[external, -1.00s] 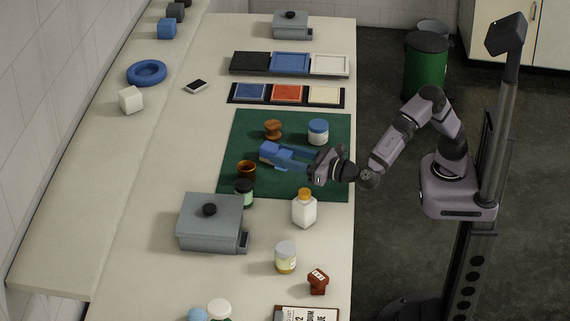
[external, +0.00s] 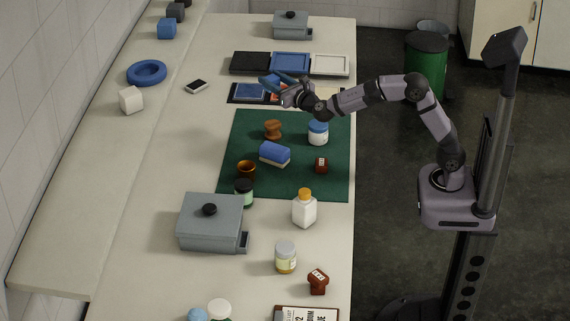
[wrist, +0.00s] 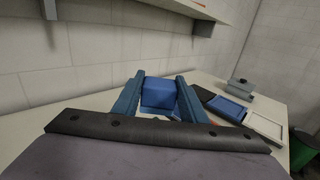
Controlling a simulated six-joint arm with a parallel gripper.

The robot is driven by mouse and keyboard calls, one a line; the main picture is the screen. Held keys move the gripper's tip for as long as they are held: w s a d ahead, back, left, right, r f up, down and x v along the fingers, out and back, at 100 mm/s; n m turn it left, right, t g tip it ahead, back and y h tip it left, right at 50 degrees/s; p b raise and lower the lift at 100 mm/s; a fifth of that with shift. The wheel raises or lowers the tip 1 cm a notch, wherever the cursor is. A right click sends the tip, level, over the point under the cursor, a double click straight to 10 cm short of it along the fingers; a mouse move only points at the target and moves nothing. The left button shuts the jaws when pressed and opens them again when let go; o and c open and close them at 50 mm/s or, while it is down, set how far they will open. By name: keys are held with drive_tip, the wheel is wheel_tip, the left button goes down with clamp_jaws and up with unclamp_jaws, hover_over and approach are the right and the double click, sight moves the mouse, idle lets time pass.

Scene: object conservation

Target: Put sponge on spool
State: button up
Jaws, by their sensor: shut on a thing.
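My gripper (external: 272,84) is raised over the row of shallow trays behind the green mat. In the wrist view, a plain blue block (wrist: 158,94) sits between its two blue fingers; I cannot tell whether this is the sponge. In the external view the fingers largely hide it. Another blue block with a cream underside (external: 275,153), sponge-like in shape, lies on the green mat (external: 310,185), apart from my gripper. The brown spool (external: 273,129) stands upright on the mat just behind that block, with nothing on its top.
A blue-lidded jar (external: 318,132), a red stamp (external: 321,165) and a brown cup (external: 246,169) are on the mat. A grey lidded box (external: 211,222) and a white bottle (external: 304,208) stand in front. Raised trays (external: 249,63) lie behind.

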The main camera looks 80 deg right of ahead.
hover_over(274, 125)
drive_tip(key=f, duration=0.5)
drive_tip(key=shift+w+d, duration=0.1)
drive_tip(key=shift+d, duration=0.1)
drive_tip(key=shift+f+p, duration=0.75)
drive_tip(key=shift+f, duration=4.2)
drive_tip(key=shift+f, duration=0.2)
drive_tip(key=o, duration=1)
drive_tip(key=shift+r, duration=0.1)
drive_tip(key=shift+r, duration=0.15)
drive_tip(key=b+v, duration=0.2)
drive_tip(key=v, duration=1)
drive_tip(key=shift+a+b, duration=0.1)
drive_tip(key=shift+b, duration=0.25)
